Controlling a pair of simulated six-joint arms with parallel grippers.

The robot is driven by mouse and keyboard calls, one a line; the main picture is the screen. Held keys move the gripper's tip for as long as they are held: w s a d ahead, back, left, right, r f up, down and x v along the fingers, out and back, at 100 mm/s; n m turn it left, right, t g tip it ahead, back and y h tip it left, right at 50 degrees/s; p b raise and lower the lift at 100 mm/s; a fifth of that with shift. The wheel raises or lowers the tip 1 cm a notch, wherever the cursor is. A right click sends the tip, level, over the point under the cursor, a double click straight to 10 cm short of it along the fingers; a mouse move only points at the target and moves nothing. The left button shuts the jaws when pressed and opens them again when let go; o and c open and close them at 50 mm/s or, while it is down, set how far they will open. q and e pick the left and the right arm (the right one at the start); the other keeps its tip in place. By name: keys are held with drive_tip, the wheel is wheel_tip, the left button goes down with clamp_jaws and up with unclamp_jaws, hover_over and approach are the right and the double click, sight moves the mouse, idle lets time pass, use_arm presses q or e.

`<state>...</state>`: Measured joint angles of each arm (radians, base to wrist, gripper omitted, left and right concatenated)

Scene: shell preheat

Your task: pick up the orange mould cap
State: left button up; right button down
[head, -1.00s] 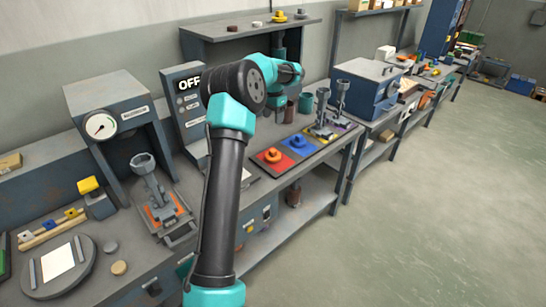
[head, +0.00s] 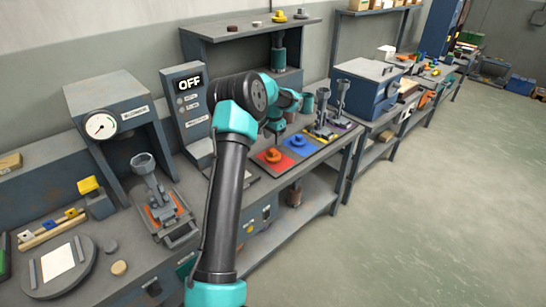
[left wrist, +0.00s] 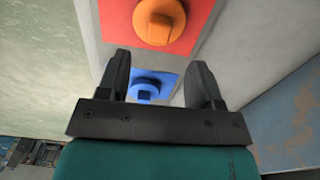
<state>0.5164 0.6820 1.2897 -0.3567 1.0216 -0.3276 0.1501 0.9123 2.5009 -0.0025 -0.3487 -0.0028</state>
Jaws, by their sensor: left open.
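The orange mould cap (head: 273,155) sits on a red square of the bench in the head view. In the left wrist view the orange cap (left wrist: 158,20) shows at the top, beyond the fingertips, with a raised block on its round base. A blue cap (head: 298,141) sits on the blue square beside it; it also shows between my fingers in the left wrist view (left wrist: 146,90). My left gripper (head: 277,132) is open and empty above the bench, close to the two caps. My right gripper is not in view.
Two grey stand-like tools (head: 340,100) stand behind the coloured squares, by a blue box (head: 368,85). A control panel reading OFF (head: 188,95) stands left of my arm. A shelf (head: 245,28) holds more caps above. The floor at right is clear.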

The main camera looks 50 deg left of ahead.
sight(273, 150)
use_arm(q)
drive_tip(key=shift+f, duration=1)
drive_tip(key=shift+s+d+f, duration=0.1)
drive_tip(key=shift+s+f, duration=0.05)
drive_tip(key=shift+f, duration=2.5)
drive_tip(key=c, duration=1)
